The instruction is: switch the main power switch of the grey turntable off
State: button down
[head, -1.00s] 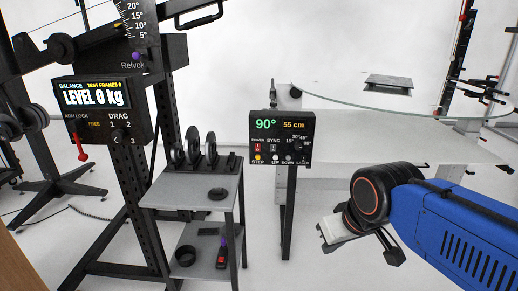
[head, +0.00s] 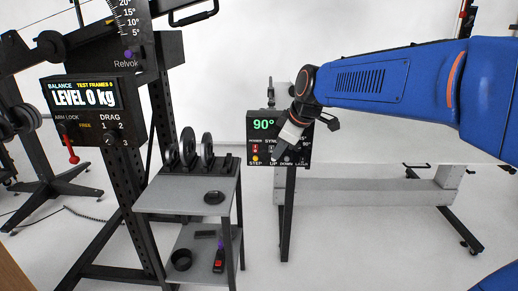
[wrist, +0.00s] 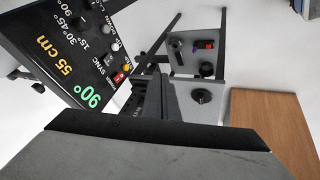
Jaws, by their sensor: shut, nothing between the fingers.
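The turntable's black control panel (head: 262,125) shows a lit green 90° in the head view. Its red power switch (head: 255,148) sits at the panel's left, above the STEP button. In the wrist view the panel (wrist: 50,55) appears turned at the upper left, with the red switch (wrist: 120,78) beside the green 90°. Which way the switch is set is too small to tell. My gripper (head: 275,153) is shut and empty, in front of the panel, close to the right of the power switch. It hides part of the display and the SYNC area. Contact cannot be told.
A grey shelf cart (head: 185,195) with black discs stands left of the panel. A balance machine with its own display (head: 88,97) and red lever stands further left. The turntable's pale frame (head: 360,190) extends right, its top mostly hidden by my arm. Floor in front is clear.

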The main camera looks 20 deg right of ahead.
aim_at(255, 149)
jog(key=w+r+n, duration=0.1)
jog(key=w+n, duration=0.1)
jog(key=w, duration=0.6)
jog(key=shift+w+a+r+n+t, duration=0.2)
jog(key=shift+w+a+n+t, duration=0.1)
jog(key=shift+n, duration=0.1)
jog(key=x, duration=0.4)
jog(key=w+x, duration=0.1)
jog(key=x, duration=0.3)
jog(key=d+x, duration=0.1)
jog(key=x, duration=0.3)
jog(key=shift+w+r, duration=0.25)
jog(key=shift+r, duration=0.2)
jog(key=shift+w+d+f, duration=0.1)
jog(key=shift+w+d, duration=0.05)
jog(key=shift+w, duration=0.35)
